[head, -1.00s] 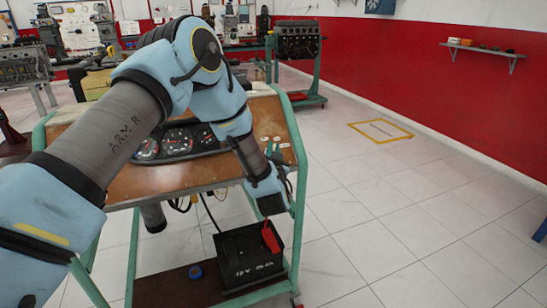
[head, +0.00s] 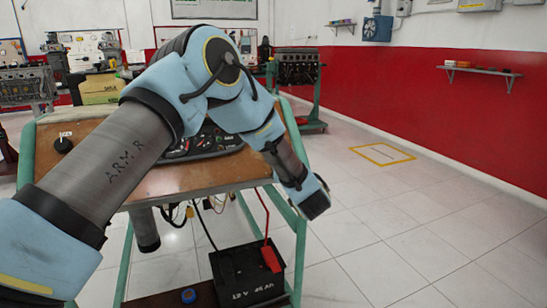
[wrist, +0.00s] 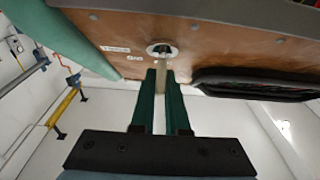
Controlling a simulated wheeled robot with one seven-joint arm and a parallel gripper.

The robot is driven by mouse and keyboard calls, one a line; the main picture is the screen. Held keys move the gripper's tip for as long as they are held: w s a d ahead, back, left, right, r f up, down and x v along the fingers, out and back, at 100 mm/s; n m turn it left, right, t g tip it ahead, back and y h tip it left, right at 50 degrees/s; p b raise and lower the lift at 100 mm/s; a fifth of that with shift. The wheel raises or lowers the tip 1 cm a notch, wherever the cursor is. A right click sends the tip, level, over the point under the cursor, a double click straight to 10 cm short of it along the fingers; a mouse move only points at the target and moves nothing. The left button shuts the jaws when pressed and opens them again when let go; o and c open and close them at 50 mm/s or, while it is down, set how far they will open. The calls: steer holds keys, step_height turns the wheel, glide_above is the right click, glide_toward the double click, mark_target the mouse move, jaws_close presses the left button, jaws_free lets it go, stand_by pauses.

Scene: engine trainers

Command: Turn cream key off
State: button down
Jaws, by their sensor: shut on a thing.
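In the wrist view, the cream key (wrist: 161,82) stands in a round metal switch (wrist: 161,50) on the brown panel (wrist: 112,27). My gripper (wrist: 161,95) has its two green fingers on either side of the key and is shut on it. Two small white labels lie just left of the switch. In the head view, my arm covers the right part of the panel (head: 160,182), so the key, the switch and my fingertips are hidden there.
The panel stands on a green frame (head: 25,155) with a gauge cluster (head: 212,143) in its middle. A black battery (head: 245,285) with a red clamp (head: 271,258) stands below, with loose cables hanging over it. The floor to the right is clear.

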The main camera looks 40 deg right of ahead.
stand_by(0.3)
steer(key=c, duration=0.9)
jaws_free()
steer(key=b+v, duration=0.2)
steer(key=v, duration=0.8)
steer(key=shift+s, duration=0.4)
steer(key=shift+a+f, duration=0.1)
